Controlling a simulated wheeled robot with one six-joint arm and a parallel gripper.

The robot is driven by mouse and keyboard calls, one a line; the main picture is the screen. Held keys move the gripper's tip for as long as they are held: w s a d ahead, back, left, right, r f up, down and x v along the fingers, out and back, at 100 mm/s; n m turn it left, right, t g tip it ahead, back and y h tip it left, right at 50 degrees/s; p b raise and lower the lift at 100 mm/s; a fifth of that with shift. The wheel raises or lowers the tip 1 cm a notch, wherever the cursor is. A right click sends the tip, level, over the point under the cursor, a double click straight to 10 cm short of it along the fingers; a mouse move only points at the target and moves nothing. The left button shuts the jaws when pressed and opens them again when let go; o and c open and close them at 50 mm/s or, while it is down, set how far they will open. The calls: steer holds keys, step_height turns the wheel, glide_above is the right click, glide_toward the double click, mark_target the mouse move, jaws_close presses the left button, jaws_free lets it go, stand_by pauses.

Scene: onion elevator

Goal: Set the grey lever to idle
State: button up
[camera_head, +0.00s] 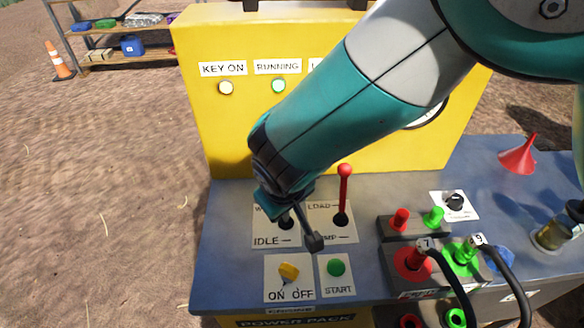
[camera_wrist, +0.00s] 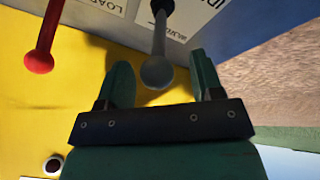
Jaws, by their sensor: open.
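The grey lever (camera_wrist: 157,72) has a round knob and a grey shaft, seen in the wrist view between my gripper's two green fingers. My gripper (camera_wrist: 160,62) is open, with one finger on each side of the knob; I see a gap on both sides. In the head view my gripper (camera_head: 289,216) is low over the lever plate and hides most of the grey lever. The IDLE label (camera_head: 266,241) is at the near edge of that plate; the far label is mostly covered. I cannot tell the lever's exact setting.
The red lever (camera_head: 344,190) stands upright close on the right. The yellow key switch (camera_head: 289,271) and green START button (camera_head: 336,267) lie nearer. Red and green plugs with black cables (camera_head: 452,275) are at the right. The yellow panel (camera_head: 222,120) rises behind.

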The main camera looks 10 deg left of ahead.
steer(key=b+v, duration=0.2)
steer(key=v, duration=1.5)
steer(key=shift+w, duration=0.1)
steer(key=w+d+r+m+g, duration=0.1)
steer(key=d+g, duration=0.1)
steer(key=d, duration=0.7)
steer(key=s+d+r+m+g+y, duration=0.1)
steer(key=s+d+g+y, duration=0.1)
steer(key=s+d, duration=0.7)
steer(key=d+y, duration=0.1)
steer(key=d, duration=0.3)
steer(key=shift+s+m, duration=0.15)
steer(key=shift+m, duration=0.25)
steer(key=shift+d+r, duration=0.1)
steer(key=shift+d, duration=0.15)
